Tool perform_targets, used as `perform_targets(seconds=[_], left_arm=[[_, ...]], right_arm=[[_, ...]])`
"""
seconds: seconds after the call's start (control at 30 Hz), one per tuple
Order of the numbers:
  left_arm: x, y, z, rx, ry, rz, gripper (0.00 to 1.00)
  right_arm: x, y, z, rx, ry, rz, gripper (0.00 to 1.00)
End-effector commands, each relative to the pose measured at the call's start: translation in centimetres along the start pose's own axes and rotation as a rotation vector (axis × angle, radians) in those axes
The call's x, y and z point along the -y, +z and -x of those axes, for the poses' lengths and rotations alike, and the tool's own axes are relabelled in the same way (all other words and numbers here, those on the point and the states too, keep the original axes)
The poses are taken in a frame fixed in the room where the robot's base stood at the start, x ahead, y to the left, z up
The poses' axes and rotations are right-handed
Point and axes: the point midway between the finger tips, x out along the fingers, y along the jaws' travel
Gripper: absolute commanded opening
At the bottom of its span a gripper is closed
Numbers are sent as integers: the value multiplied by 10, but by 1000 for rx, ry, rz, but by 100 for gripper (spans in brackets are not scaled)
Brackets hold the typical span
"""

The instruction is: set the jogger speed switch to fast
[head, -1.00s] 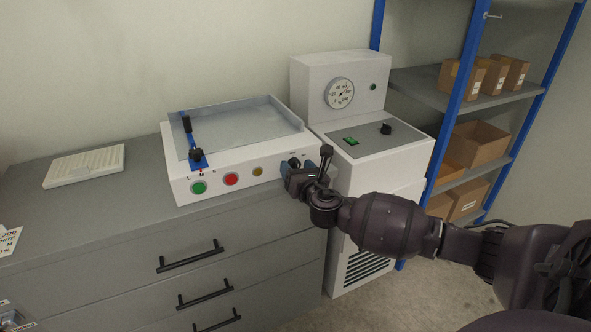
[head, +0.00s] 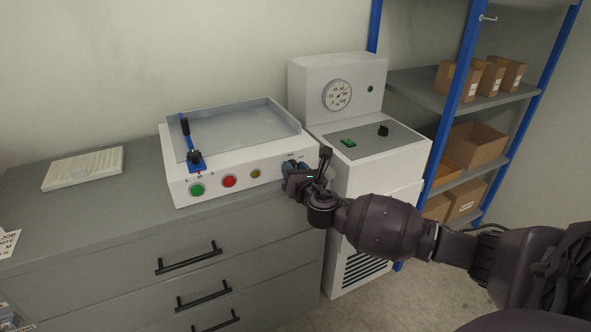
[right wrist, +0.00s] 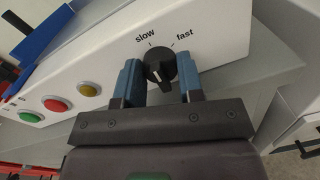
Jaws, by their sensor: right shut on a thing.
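The jogger speed switch is a black knob (right wrist: 159,66) on the white front panel of the jogger (head: 240,178), with "slow" and "fast" printed above it in the right wrist view. "Slow" is at its upper left and "fast" at its upper right. My right gripper (right wrist: 162,82) has its two blue fingers on either side of the knob and is shut on it. In the head view my right gripper (head: 299,172) is at the right end of the jogger's front and largely hides the knob. The mark the knob points to is unclear. My left gripper is not in view.
Green (head: 197,190), red (head: 229,181) and yellow (head: 256,173) buttons sit left of the knob. A blue lever (head: 192,148) stands on the jogger. A white machine with a gauge (head: 337,95) stands close on the right. Shelves with boxes (head: 476,143) are behind it.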

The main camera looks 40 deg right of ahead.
Motion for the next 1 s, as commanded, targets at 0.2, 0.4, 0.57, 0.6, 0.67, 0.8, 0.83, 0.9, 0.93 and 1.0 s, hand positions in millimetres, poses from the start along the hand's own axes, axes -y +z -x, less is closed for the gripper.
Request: perform_targets(seconds=[0.2, 0.4, 0.57, 0.6, 0.67, 0.8, 0.83, 0.9, 0.93, 1.0], left_arm=[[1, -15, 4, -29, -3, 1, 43], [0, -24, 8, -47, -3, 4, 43], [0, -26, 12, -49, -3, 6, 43], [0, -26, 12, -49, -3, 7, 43], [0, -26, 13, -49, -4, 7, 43], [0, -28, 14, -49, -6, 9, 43], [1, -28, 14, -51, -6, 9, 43], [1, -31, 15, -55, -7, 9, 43], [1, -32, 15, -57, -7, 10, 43], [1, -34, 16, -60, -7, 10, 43]], right_arm=[[-1, 4, 0, -6, -3, -149, 11], [-1, 4, 0, -18, -5, -333, 11], [-1, 4, 0, -27, -6, -485, 11], [-1, 3, 0, -30, -6, -524, 11], [-1, 4, 0, -33, -7, -579, 11], [-1, 3, 0, -42, -8, -700, 11], [0, 3, 0, -43, -9, -723, 11], [0, 2, 0, -47, -9, -775, 11], [0, 2, 0, -48, -9, -797, 11], [0, 2, 0, -51, -11, -841, 11]])
